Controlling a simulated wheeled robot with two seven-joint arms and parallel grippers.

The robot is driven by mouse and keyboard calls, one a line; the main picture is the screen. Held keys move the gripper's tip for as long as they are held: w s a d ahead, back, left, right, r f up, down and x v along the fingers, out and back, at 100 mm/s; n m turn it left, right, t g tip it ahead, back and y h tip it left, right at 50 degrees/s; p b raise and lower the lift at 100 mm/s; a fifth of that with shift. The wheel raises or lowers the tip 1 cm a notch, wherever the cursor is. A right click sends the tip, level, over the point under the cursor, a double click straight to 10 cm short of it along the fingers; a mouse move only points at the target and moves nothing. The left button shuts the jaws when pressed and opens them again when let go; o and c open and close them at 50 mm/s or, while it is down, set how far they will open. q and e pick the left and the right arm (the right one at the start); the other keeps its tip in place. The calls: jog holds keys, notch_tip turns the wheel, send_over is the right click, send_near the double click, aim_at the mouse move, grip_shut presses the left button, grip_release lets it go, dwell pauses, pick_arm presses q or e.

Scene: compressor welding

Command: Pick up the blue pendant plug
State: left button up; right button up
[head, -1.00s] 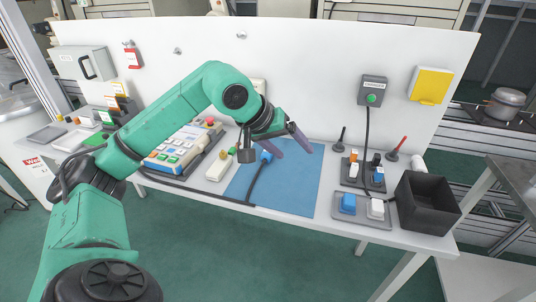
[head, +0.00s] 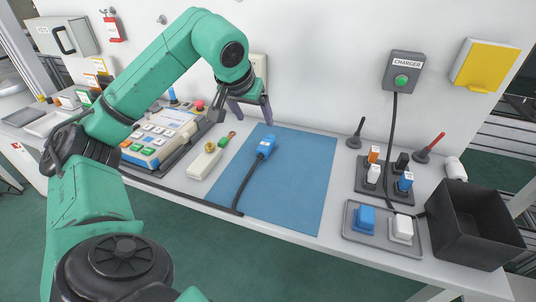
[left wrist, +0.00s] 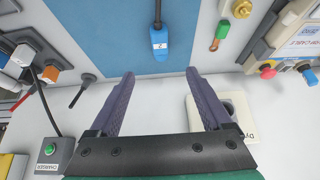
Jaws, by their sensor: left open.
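The blue pendant plug (head: 266,146) lies on the blue mat (head: 302,185) near its back left part, with a dark cable running from it toward the front edge. The plug also shows in the left wrist view (left wrist: 158,40), at the top middle, with a white label. My left gripper (head: 252,114) is above and behind the plug, near the white back panel. In the left wrist view its two purple fingers (left wrist: 157,76) are spread with nothing between them, and the plug lies beyond their tips. My right gripper is not in view.
A control box with several buttons (head: 160,138) stands left of the mat. A white power strip (head: 205,160) lies between them. On the right are a plug holder (head: 384,180), a grey tray (head: 376,243) and a black bin (head: 470,225). A charger (head: 402,73) hangs on the panel.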

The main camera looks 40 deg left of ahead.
aim_at(265, 143)
pick_arm(q)
jog(key=b+x, duration=0.1)
jog(key=x, duration=1.6)
jog(key=shift+s+r, duration=0.1)
grip_shut()
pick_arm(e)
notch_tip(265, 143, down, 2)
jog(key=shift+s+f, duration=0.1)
